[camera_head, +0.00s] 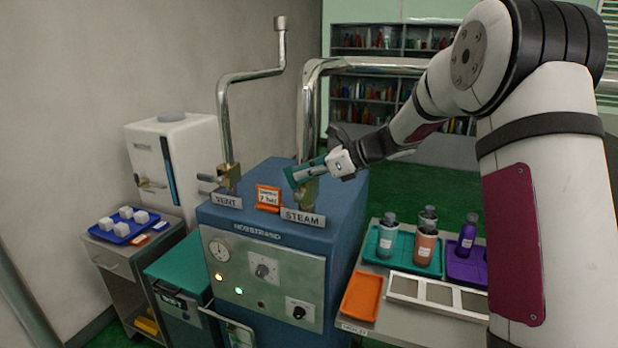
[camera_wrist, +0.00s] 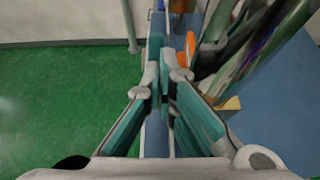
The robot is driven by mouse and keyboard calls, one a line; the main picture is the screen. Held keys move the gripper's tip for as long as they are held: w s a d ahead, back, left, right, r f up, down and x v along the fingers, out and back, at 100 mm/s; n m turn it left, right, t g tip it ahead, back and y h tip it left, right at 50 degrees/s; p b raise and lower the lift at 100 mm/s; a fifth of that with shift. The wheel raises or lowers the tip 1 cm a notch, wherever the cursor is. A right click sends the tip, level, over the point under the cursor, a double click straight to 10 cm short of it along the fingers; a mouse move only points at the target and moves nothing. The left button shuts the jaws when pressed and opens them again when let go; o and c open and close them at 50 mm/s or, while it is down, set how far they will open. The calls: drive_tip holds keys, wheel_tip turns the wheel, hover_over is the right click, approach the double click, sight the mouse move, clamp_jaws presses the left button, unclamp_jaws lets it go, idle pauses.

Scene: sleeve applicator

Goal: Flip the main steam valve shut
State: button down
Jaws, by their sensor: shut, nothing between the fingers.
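The main steam valve (camera_head: 308,194) is a brass body at the foot of the thick chrome pipe, behind the STEAM label (camera_head: 303,218) on top of the blue machine. My gripper (camera_head: 291,177) is in front of it, its teal fingers shut and empty, crossing the upper part of the valve in the head view. Its lever cannot be made out there. In the wrist view the closed fingertips (camera_wrist: 166,72) are left of the chrome pipe (camera_wrist: 240,62) and a brass piece (camera_wrist: 230,104). I cannot tell whether the fingers touch the valve.
The blue machine (camera_head: 258,232) carries an orange pressure sign (camera_head: 268,197) between the VENT label (camera_head: 227,202) and STEAM. A second brass valve (camera_head: 229,175) stands on the left under a thinner pipe. A side table at the right holds trays with bottles (camera_head: 426,245).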

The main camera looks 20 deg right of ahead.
drive_tip(key=shift+w+a+h, duration=0.25)
drive_tip(key=shift+a+h, duration=0.05)
drive_tip(key=shift+w+a+b, duration=0.5)
drive_tip(key=shift+w+a, duration=0.05)
drive_tip(key=shift+a, duration=0.35)
drive_tip(key=shift+s+r+p, duration=0.15)
drive_tip(key=shift+r+p, duration=0.2)
drive_tip(key=s+d+r, duration=0.4)
drive_tip(key=d+r, duration=0.2)
drive_tip(key=r, duration=0.5)
